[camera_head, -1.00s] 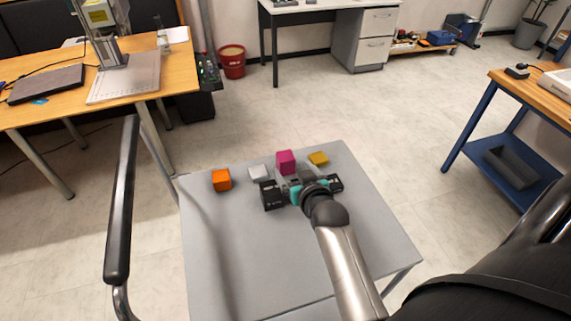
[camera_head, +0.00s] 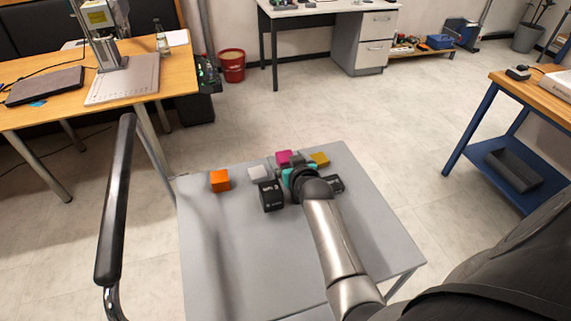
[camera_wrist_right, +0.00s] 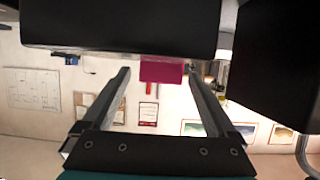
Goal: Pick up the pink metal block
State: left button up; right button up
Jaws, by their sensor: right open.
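The pink metal block (camera_head: 284,156) stands near the far edge of the small grey table (camera_head: 250,240). My right gripper (camera_head: 290,163) is close in front of it and hides its lower part. In the right wrist view, the pink block (camera_wrist_right: 162,71) shows between the two finger ends, with a gap on each side. The right gripper (camera_wrist_right: 158,75) is open and holds nothing. My left gripper is not in view.
An orange block (camera_head: 220,181) and a silver block (camera_head: 259,173) stand left of the pink one. A yellow block (camera_head: 320,159) is close on its right. The front of the table is clear. A black chair armrest (camera_head: 117,200) rises beside the table's left edge.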

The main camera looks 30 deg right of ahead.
grip_shut()
dwell(0.7)
jog(key=shift+r, duration=0.1)
